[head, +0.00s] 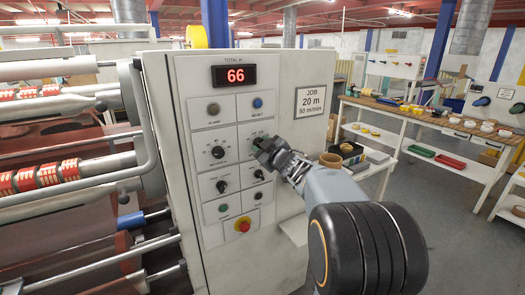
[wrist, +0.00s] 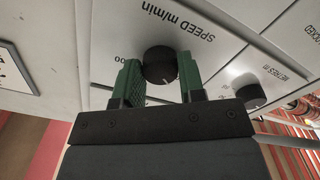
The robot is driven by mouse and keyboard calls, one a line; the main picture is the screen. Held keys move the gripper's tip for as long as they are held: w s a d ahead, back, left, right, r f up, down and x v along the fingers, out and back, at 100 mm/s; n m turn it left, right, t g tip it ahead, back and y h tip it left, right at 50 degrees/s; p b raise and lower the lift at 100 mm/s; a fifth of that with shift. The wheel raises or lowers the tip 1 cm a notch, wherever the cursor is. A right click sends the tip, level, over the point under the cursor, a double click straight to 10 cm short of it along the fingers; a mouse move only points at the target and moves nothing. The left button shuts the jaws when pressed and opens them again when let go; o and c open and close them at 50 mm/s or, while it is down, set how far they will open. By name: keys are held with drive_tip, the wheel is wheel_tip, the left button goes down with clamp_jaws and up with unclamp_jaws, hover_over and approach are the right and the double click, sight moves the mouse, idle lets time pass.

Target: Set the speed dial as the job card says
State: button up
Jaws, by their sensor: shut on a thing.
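The speed dial (wrist: 160,64) is a round black knob under the upside-down label "SPEED m/min" in the wrist view. My gripper (wrist: 160,86) has its two green finger pads on either side of the knob, shut on it. In the head view my gripper (head: 259,144) is at the panel of the white cabinet (head: 286,200) and hides most of the dial. The dial's setting cannot be read for sure. The job card (head: 311,102), right of the panel, reads "JOB 20 m 50 m/min".
A red display (head: 235,76) shows 66 under "TOTAL m". Left of the speed dial is the metres dial (head: 218,152). Other knobs, buttons and a red emergency stop (head: 243,226) sit close by. Rollers with red tape are at the left, and a workbench (head: 440,122) is at the right.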

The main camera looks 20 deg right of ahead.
drive_tip(key=shift+n, duration=0.7)
drive_tip(key=o, duration=0.9)
drive_tip(key=shift+s, duration=0.1)
drive_tip(key=s, duration=0.4)
drive_tip(key=s+d, duration=0.1)
drive_tip(key=s, duration=0.8)
drive_tip(key=shift+s+d, duration=0.3)
drive_tip(key=shift+d, duration=0.05)
